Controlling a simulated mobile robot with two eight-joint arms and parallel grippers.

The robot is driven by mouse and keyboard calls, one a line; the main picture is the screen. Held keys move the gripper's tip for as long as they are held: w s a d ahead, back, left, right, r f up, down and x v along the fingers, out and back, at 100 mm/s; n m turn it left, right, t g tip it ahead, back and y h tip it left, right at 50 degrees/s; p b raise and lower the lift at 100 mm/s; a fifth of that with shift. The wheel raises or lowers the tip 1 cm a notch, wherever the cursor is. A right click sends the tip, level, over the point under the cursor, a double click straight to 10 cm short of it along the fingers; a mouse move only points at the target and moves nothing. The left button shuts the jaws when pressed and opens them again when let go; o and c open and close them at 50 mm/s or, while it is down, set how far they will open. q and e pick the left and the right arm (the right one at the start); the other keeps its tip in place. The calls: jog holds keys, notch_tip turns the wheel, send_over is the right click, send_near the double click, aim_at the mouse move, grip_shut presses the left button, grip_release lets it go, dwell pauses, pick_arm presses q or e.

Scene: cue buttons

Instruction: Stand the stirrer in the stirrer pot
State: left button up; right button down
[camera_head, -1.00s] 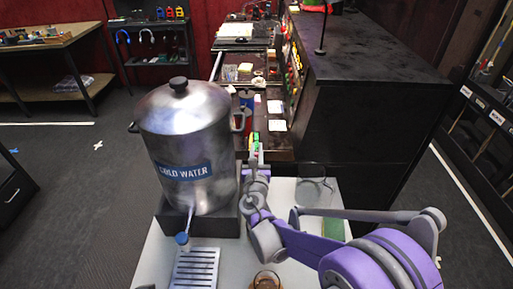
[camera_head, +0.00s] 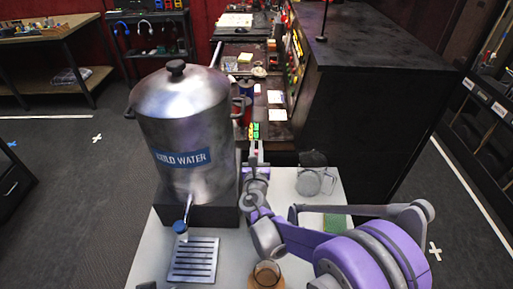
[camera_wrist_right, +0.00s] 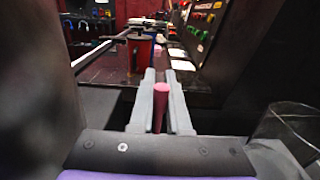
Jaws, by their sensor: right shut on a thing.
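My right gripper (camera_head: 254,150) is over the far edge of the white counter, to the right of the steel water urn. In the right wrist view its two grey fingers (camera_wrist_right: 161,90) are shut on a thin pinkish-red rod, which looks like the stirrer (camera_wrist_right: 161,96). The rod's end sticks up between the fingers; its lower part is hidden. An amber glass vessel (camera_head: 267,275) stands at the bottom edge of the head view. I cannot tell whether it is the stirrer pot.
The steel urn (camera_head: 182,125) marked COLD WATER stands left of my right arm, with a slotted drip tray (camera_head: 194,260) before its tap. A clear glass jug (camera_head: 315,178) stands right of the gripper. A tall black cabinet (camera_head: 365,125) rises behind the counter's right side.

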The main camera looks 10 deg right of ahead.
jog(key=c, duration=0.8)
grip_release()
